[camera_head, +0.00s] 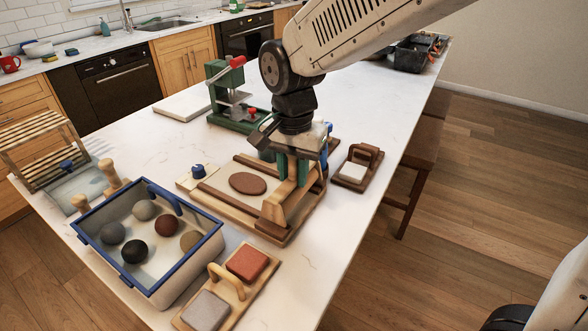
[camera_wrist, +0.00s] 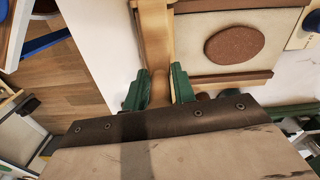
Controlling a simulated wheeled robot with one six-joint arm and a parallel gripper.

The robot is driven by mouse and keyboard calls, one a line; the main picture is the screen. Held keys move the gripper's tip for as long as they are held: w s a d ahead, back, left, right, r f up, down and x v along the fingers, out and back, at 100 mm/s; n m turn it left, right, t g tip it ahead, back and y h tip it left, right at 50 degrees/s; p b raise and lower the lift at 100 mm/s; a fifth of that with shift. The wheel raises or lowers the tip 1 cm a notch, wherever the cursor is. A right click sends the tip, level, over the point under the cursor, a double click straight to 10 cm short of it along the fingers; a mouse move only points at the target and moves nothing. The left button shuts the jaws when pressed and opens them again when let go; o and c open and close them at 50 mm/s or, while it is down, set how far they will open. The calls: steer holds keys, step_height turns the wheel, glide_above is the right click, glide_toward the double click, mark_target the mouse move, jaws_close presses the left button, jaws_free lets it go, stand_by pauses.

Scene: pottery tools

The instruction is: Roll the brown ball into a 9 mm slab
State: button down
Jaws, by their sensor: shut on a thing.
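The brown clay (camera_head: 247,184) lies as a flat, slightly oval slab on the pale middle of the rolling board (camera_head: 213,208); it also shows in the wrist view (camera_wrist: 235,45). A wooden rail runs along each side of the clay. My gripper (camera_head: 292,176) is over the board's right end, apart from the clay. Its green fingers are shut on a wooden roller (camera_head: 277,208), seen between the fingertips in the wrist view (camera_wrist: 160,85). My gripper hides part of the roller. I cannot tell the slab's thickness.
A blue-rimmed bin (camera_head: 187,262) with several balls stands front left. A two-pad holder (camera_head: 240,288) is in front, and a brown wooden block holder (camera_head: 358,167) is right of the board. A green press (camera_head: 228,95) stands behind. The table's right edge is close.

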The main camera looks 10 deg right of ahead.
steer(key=shift+f, duration=0.25)
steer(key=c, duration=1.1)
jaws_free()
steer(key=shift+o, duration=0.2)
step_height(320, 180, up, 7)
steer(key=shift+r, duration=0.2)
steer(key=s+d+r+n+t, duration=0.1)
steer(key=s+d+r+n, duration=0.1)
steer(key=s+d, duration=0.45)
steer(key=s+d+r+n, duration=0.15)
steer(key=s+d, duration=0.25)
steer(key=d, duration=0.5)
steer(key=s+d+f+n, duration=0.2)
steer(key=s+d, duration=0.3)
steer(key=s, duration=0.4)
steer(key=shift+d+f+n, duration=0.3)
steer(key=shift+f+n, duration=0.05)
steer(key=shift+f, duration=0.55)
